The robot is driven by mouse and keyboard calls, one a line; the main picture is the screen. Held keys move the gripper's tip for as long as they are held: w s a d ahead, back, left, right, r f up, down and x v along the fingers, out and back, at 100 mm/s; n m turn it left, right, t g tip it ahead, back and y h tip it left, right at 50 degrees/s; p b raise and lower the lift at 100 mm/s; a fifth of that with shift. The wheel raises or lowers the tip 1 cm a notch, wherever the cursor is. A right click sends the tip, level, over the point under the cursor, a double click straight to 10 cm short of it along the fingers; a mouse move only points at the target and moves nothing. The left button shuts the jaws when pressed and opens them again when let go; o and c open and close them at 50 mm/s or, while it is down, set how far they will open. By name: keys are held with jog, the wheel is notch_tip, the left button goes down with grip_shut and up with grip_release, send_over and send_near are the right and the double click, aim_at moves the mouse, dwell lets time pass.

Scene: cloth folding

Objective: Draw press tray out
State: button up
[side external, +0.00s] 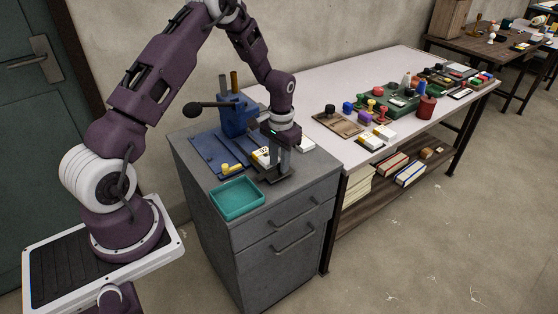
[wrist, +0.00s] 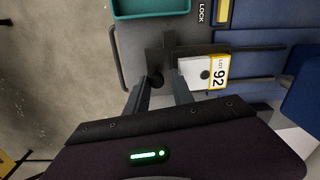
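The press is blue (side external: 237,117) with a long black lever and stands on a grey cabinet. A white block with a yellow label reading "LOT 92" (wrist: 203,73) sits at the tray; the block also shows in the side view (side external: 261,156). My gripper (wrist: 162,84) points down over the tray's near end.
A teal open tray (side external: 237,198) sits on the cabinet's front left corner. A yellow piece (side external: 232,168) lies on the blue base, near the word LOCK in the wrist view. A long table (side external: 330,97) with stamps and pads stands to the right.

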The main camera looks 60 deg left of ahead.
jog(key=shift+r, duration=0.1)
notch_tip(320, 180, up, 6)
jog(key=shift+w+d, duration=0.1)
jog(key=shift+r, duration=0.45)
